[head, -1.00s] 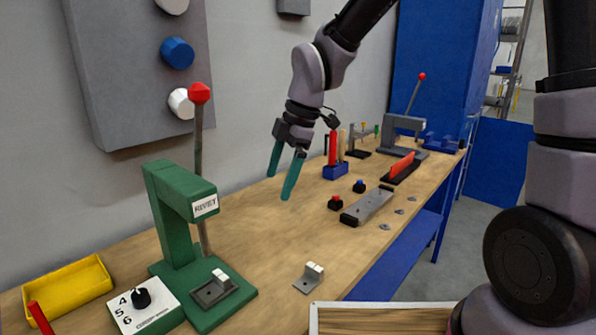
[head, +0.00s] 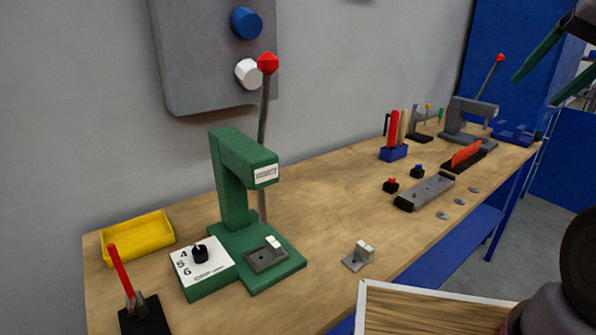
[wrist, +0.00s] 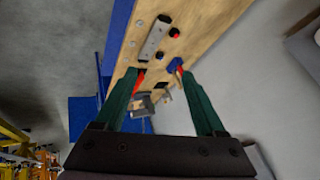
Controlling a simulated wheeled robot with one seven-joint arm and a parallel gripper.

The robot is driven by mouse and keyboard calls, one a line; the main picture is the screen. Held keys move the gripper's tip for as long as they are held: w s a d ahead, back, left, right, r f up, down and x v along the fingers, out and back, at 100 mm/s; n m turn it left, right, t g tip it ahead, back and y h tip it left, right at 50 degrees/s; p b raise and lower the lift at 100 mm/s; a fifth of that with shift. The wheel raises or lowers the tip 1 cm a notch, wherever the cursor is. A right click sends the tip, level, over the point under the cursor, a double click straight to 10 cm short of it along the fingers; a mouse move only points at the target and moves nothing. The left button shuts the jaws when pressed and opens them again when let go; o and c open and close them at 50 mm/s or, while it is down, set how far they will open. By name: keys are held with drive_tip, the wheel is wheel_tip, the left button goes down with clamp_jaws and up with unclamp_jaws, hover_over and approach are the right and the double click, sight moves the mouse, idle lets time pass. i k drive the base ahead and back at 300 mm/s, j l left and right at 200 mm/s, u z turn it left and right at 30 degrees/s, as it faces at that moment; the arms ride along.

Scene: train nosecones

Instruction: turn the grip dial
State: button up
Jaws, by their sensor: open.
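The dial is a black knob (head: 200,253) on the white top of a small green box (head: 203,272), with the numbers 4, 5 and 6 beside it. The box stands at the left of the bench, against the base of the green press (head: 235,180). The small lettering on it is too fine to read. My gripper (head: 534,91) is at the top right of the head view, far from the dial. Its green fingers are open and empty, and they also show in the wrist view (wrist: 159,73). The dial is not seen in the wrist view.
A yellow tray (head: 138,236) lies behind the dial box, and a red-handled tool on a black base (head: 144,318) stands in front-left of it. A small metal block (head: 358,255) lies to the right.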

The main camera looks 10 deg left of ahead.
sight(199, 252)
drive_tip(key=k+u, duration=0.15)
drive_tip(key=k, duration=0.5)
drive_tip(key=u, duration=0.4)
drive_tip(key=l+u, duration=0.15)
drive_tip(key=u, duration=0.2)
drive_tip(key=i+l+u, duration=0.1)
drive_tip(key=u, duration=0.65)
drive_tip(key=i+l, duration=0.1)
drive_tip(key=l, duration=0.3)
drive_tip(key=i+l, duration=0.1)
drive_tip(key=l, duration=0.3)
drive_tip(key=i, duration=0.25)
drive_tip(key=u, duration=0.05)
